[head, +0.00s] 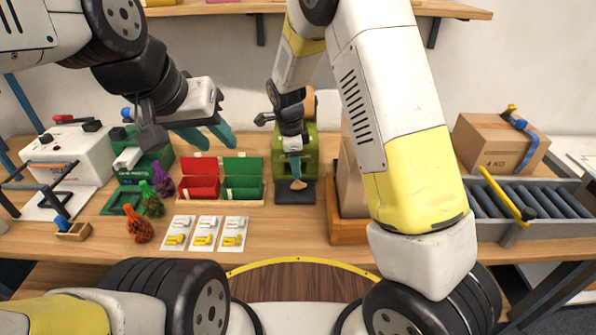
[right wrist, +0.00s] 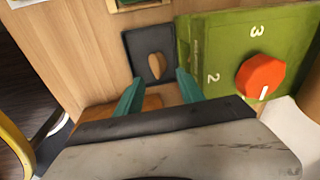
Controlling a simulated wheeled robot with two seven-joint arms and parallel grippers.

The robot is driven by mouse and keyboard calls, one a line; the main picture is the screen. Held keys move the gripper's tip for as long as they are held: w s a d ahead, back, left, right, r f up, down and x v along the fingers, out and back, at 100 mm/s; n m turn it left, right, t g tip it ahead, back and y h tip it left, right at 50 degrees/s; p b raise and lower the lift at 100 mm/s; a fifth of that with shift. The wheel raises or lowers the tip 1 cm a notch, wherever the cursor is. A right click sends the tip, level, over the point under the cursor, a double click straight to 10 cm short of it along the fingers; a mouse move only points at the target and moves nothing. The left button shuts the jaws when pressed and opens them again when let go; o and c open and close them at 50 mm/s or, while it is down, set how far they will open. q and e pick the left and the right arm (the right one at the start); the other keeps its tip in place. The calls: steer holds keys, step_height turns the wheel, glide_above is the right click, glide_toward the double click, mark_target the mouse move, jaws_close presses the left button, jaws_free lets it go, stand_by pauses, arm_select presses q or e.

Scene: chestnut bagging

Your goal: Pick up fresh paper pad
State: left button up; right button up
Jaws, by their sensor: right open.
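My right gripper (head: 294,175) is open and empty above a dark flat pad (head: 309,192) in front of a green machine (head: 325,150). A tan oval piece (head: 298,185) lies on the pad. In the right wrist view the fingers (right wrist: 158,90) stand apart, with the dark pad (right wrist: 137,45) and oval piece (right wrist: 156,65) beyond them. My left gripper (head: 218,144) hangs above the red and green boxes, its fingers apart with nothing seen between them. I cannot tell which item is the fresh paper pad.
A red box (head: 200,187) and green box (head: 243,187) stand left of the dark pad. White cards with yellow pieces (head: 204,240) lie in front. Coloured net bags (head: 139,228) stand left. A roller conveyor (head: 540,200) and carton (head: 497,142) are right. The machine has a red dial (right wrist: 262,76).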

mark_target(298, 181)
steer(key=f, duration=0.5)
steer(key=w+d+f, duration=0.1)
steer(key=f, duration=0.2)
jaws_close()
steer(key=shift+r, duration=0.1)
